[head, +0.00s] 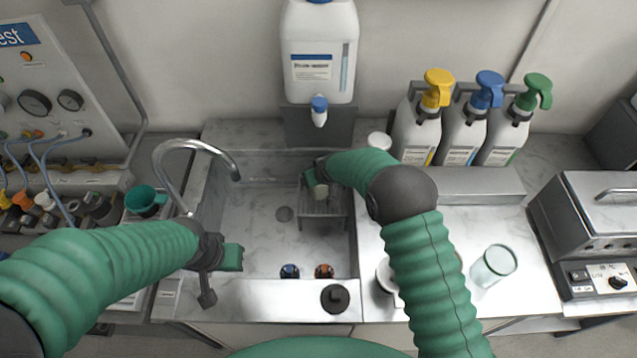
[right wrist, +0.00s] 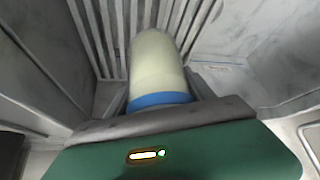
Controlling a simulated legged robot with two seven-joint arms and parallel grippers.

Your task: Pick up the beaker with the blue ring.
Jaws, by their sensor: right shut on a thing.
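The beaker with the blue ring (right wrist: 158,75) is pale and cloudy in the right wrist view, and its blue band lies close to my gripper's edge. In the head view the beaker (head: 320,190) shows small over the rack in the sink, and its ring cannot be made out. My right gripper (head: 314,176) is shut on it; the fingertips are largely hidden. My left gripper (head: 228,258) hangs over the left front side of the sink, away from the beaker. Its jaw opening is not clear.
A metal rack (head: 326,222) stands in the sink below the beaker. A curved tap (head: 190,147) rises at the sink's left. A clear green-rimmed beaker (head: 494,265) stands on the right counter. Several pump bottles (head: 466,130) stand behind. The sink's middle floor is clear.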

